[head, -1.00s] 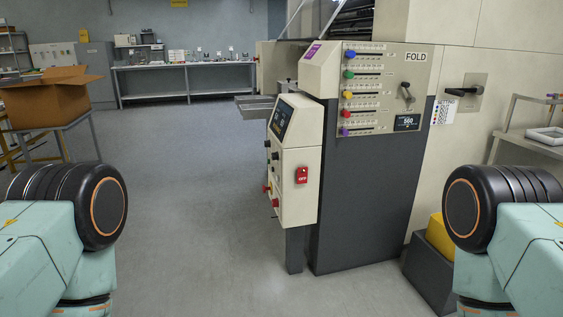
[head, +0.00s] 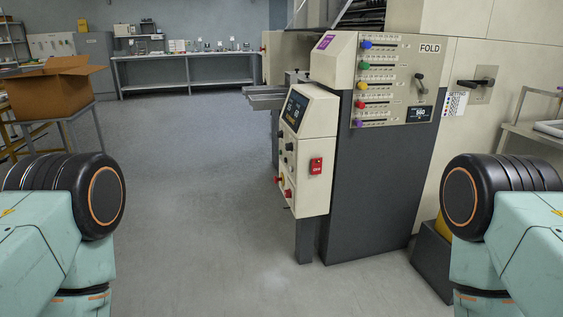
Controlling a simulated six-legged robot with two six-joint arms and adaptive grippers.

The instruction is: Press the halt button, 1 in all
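A cream control box (head: 310,145) stands on a dark post, attached beside the folding machine, in the middle of the head view. Its sloped top carries a small dark screen (head: 295,109). Its front edge has dark knobs (head: 290,146) and two small red buttons, one at the left edge (head: 279,180) and one lower (head: 288,194). A red box-shaped switch (head: 316,166) sits on its right face. No label that reads halt is legible, so I cannot tell which one is the halt button. Neither gripper is in view; only my arm links show at both sides.
A cardboard box (head: 48,90) rests on a stand at left. A long bench (head: 185,87) lies at the back. The grey floor (head: 200,200) before the control box is clear.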

